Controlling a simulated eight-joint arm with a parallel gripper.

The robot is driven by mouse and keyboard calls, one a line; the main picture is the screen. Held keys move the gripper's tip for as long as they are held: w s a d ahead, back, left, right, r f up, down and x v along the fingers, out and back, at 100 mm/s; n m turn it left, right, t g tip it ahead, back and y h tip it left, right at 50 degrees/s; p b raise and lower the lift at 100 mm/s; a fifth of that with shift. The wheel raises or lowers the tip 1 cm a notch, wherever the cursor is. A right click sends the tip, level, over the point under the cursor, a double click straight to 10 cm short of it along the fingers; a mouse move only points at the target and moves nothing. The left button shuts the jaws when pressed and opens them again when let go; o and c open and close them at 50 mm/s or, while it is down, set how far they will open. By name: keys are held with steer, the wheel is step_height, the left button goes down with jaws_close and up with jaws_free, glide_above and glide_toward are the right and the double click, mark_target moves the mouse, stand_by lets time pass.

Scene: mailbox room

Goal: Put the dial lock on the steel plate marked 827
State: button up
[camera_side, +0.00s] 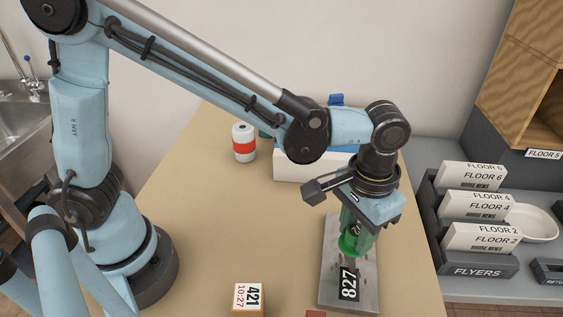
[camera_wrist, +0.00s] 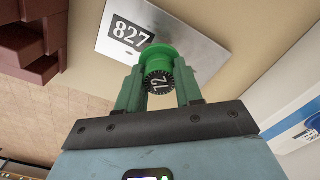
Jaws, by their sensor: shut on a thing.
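The dial lock (camera_wrist: 158,60) is a green round body with a black numbered dial. My gripper (camera_wrist: 159,90) is shut on it, one green finger on each side. In the side view my gripper (camera_side: 358,225) points down with the green lock (camera_side: 349,246) at its tips, over the middle of the steel plate. The steel plate (camera_side: 332,262) lies on the table with a black 827 label near its front end. The plate also shows in the wrist view (camera_wrist: 185,42), beyond the lock. I cannot tell whether the lock touches the plate.
A small block marked 421 (camera_side: 248,298) stands at the front table edge, left of the plate. A red-and-white can (camera_side: 243,143) and a white box (camera_side: 298,168) stand farther back. A grey flyers rack (camera_side: 478,262) is to the right. The table's left middle is clear.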

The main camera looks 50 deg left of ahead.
mark_target(354, 243)
steer(key=shift+w+a+f, duration=0.2)
steer(key=shift+w+f, duration=0.2)
steer(key=shift+w, duration=0.1)
steer(key=shift+f, duration=1.9)
steer(key=shift+f, duration=0.1)
steer(key=o, duration=1.1)
step_height(354, 243, up, 12)
steer(key=shift+a+r, duration=0.1)
steer(key=s+a+t, duration=0.1)
steer(key=a+t, duration=0.1)
steer(key=a, duration=0.5)
steer(key=s+a+n+t, duration=0.1)
steer(key=a+t, duration=0.1)
steer(key=a, duration=0.5)
steer(key=s+a+t, duration=0.2)
steer(key=a+t, duration=0.1)
steer(key=a, duration=0.4)
steer(key=shift+a+f+n, duration=0.2)
steer(key=shift+f+n, duration=0.2)
